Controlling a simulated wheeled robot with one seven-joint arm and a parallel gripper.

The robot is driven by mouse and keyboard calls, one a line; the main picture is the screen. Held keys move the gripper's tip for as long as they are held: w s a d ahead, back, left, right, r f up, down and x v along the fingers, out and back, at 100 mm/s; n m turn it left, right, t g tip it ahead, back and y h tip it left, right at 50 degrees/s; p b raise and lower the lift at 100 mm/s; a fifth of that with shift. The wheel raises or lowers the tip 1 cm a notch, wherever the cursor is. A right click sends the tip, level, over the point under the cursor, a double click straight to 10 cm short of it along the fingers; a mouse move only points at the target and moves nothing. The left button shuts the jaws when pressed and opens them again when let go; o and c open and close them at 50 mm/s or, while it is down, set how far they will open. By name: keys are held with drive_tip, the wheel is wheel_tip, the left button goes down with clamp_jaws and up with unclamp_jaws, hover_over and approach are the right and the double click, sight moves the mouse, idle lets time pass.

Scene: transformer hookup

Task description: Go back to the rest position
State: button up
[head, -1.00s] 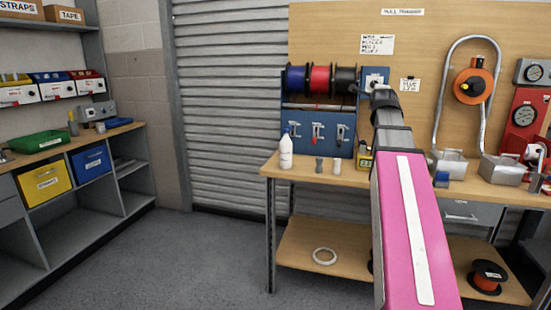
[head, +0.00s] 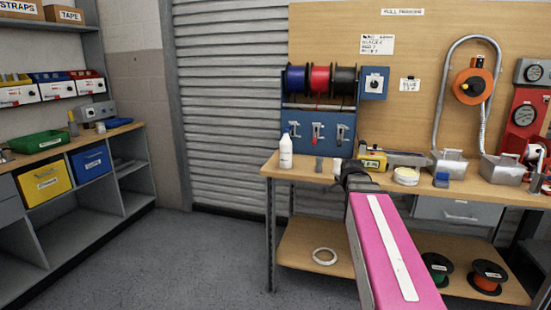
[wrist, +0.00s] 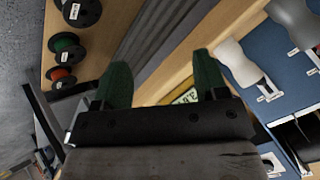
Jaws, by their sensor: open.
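My gripper (head: 346,169) is at the end of my pink arm, over the front part of the workbench (head: 268,172) in the head view. In the wrist view my gripper (wrist: 155,85) shows two green fingers spread apart with nothing held between them. A yellow device (head: 373,157) stands on the bench just behind the gripper, and part of a yellow label (wrist: 186,97) shows beyond the fingers in the wrist view. A small grey piece (head: 319,164) stands on the bench left of the gripper.
A white bottle (head: 286,151) stands at the bench's left end. A tape roll (head: 406,176) and metal boxes (head: 449,163) are to the right. Blue, red and black spools (head: 320,79) hang behind. Spools (head: 488,276) and a white ring (head: 324,256) lie on the lower shelf. The floor (head: 190,255) at left is clear.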

drive_tip(key=s+a+f+n+g, duration=0.3)
drive_tip(key=s+f, duration=0.3)
drive_tip(key=f, duration=0.2)
drive_tip(key=s+a+f+n+g+y, duration=0.1)
drive_tip(key=s+a+f+n+g, duration=0.1)
drive_tip(key=s+f, duration=0.5)
drive_tip(key=s+a+f+n+g, duration=0.3)
drive_tip(key=s+f+n, duration=0.3)
drive_tip(key=f, duration=0.4)
drive_tip(key=shift+s+a+g, duration=0.3)
drive_tip(key=shift+s+a, duration=0.25)
drive_tip(key=shift+a, duration=0.2)
